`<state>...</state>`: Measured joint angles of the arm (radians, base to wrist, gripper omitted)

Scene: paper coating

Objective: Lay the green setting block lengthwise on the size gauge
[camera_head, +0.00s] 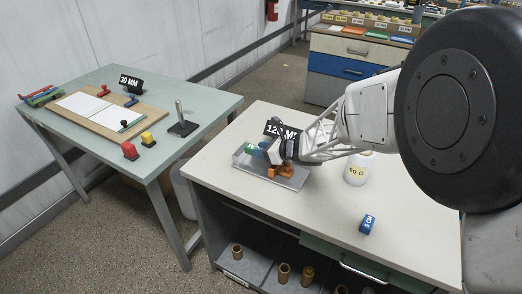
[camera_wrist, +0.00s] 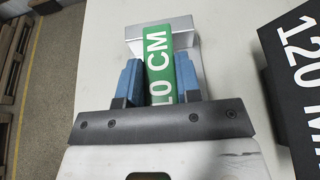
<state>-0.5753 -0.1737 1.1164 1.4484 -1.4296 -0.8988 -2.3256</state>
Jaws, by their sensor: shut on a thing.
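The green setting block (camera_wrist: 158,60), marked "10 CM" in white, sits between the two blue fingers of my gripper (camera_wrist: 160,84) in the wrist view. My gripper is shut on it. The size gauge (camera_wrist: 190,24) is a grey metal piece beneath and around the block's far end. In the head view the gauge (camera_head: 291,182) lies on the pale table and my gripper (camera_head: 257,150) is low over its left part. Only a bit of the green block (camera_head: 249,149) shows there. I cannot tell whether the block touches the gauge.
A black "120 MM" sign (camera_head: 281,129) stands just behind the gauge. Orange pieces (camera_head: 284,168) are at the gauge. A white container (camera_head: 357,169) and a blue block (camera_head: 367,224) stand to the right. The table's front right is mostly clear. A green table (camera_head: 190,100) is at left.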

